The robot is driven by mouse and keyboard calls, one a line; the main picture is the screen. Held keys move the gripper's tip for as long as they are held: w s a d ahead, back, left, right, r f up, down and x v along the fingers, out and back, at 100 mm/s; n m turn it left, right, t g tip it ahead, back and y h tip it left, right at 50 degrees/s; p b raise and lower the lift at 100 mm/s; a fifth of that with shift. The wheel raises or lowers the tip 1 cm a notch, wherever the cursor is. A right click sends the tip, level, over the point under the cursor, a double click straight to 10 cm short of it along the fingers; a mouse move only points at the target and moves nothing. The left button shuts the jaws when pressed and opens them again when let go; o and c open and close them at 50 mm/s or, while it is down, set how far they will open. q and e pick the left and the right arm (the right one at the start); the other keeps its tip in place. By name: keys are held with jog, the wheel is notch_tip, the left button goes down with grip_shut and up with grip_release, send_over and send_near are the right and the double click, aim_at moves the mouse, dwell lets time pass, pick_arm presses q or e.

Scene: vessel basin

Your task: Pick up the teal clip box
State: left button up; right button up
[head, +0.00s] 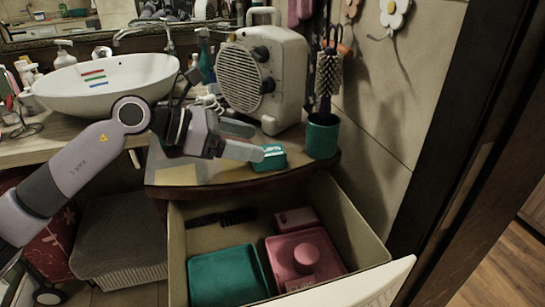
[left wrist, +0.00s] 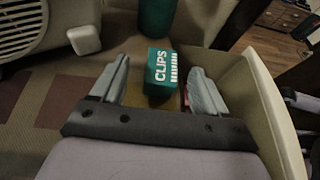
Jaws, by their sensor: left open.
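The teal clip box (head: 270,158) sits on the wooden counter near its front edge, above the open drawer. In the left wrist view the box (left wrist: 160,72), with "CLIPS" lettering, shows between and just beyond the fingertips. My left gripper (head: 248,141) reaches in from the left and is open, its two fingers apart. In the left wrist view the gripper (left wrist: 158,78) has one finger on each side of the box, and nothing is held. I cannot tell whether a finger touches it. My right gripper is not in view.
A teal cup (head: 322,136) with a brush stands right behind the box. A cream heater (head: 264,75) stands behind the gripper. The open drawer (head: 352,222) below holds a teal tray (head: 226,276) and pink containers (head: 303,256). A white basin (head: 105,84) is at left.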

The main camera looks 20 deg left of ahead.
aim_at(272, 149)
pick_arm(q)
jog(key=x, duration=0.3)
jog(key=p+x, duration=0.1)
jog(key=x, duration=0.1)
jog(key=shift+d+f, duration=0.35)
jog(key=shift+s, duration=0.1)
jog(key=c, duration=1.1)
